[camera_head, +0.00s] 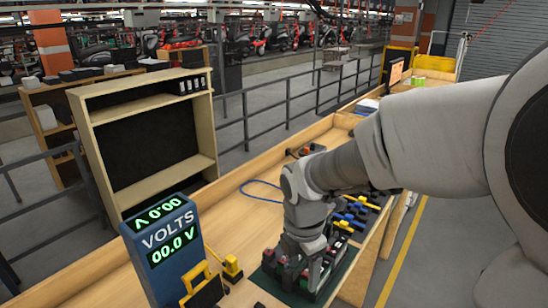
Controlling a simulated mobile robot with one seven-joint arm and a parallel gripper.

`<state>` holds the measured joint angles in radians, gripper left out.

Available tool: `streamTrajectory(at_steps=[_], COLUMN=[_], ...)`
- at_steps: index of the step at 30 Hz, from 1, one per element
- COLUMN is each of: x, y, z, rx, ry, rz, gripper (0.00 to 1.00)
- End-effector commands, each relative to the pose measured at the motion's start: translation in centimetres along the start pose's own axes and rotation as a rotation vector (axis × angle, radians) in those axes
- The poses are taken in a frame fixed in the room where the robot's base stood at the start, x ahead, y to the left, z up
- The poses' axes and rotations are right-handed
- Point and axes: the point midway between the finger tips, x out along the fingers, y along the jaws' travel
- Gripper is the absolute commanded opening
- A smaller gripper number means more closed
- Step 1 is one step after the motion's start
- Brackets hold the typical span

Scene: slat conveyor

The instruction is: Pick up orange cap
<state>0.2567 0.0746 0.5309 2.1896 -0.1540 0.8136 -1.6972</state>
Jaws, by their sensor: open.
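My gripper (300,268) points down over a dark green mat (345,268) on the wooden bench. Its jaws are open, close above or around small dark parts with red tops (268,254). I cannot make out a clearly orange cap. It may be one of these small reddish pieces or be hidden by the gripper. Whether the fingers touch anything cannot be told.
A blue voltmeter (165,248) and yellow-handled tools (232,268) stand left of the gripper. Blue and yellow clamps (352,215) lie just beyond it. A blue cable (258,188) and a wooden shelf (150,130) are farther back. Bare bench lies between.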

Motion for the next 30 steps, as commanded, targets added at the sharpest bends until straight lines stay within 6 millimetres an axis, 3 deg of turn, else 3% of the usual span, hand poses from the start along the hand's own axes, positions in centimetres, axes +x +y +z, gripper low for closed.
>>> streamTrajectory(at_steps=[3, 9, 14, 24, 30], x=[1.6, 2.8, 5.1, 12.4, 14.7], y=[0.6, 0.9, 0.8, 0.3, 0.2], z=[-2.4, -4.4, -4.8, -5.4, -5.5], rx=[-0.256, -0.461, -0.481, -0.477, -0.476], ry=[0.057, 0.102, 0.107, 0.107, 0.104], rz=[-0.033, -0.039, -0.042, -0.042, -0.040], gripper=[0.69, 0.69, 0.69, 0.69, 0.69])
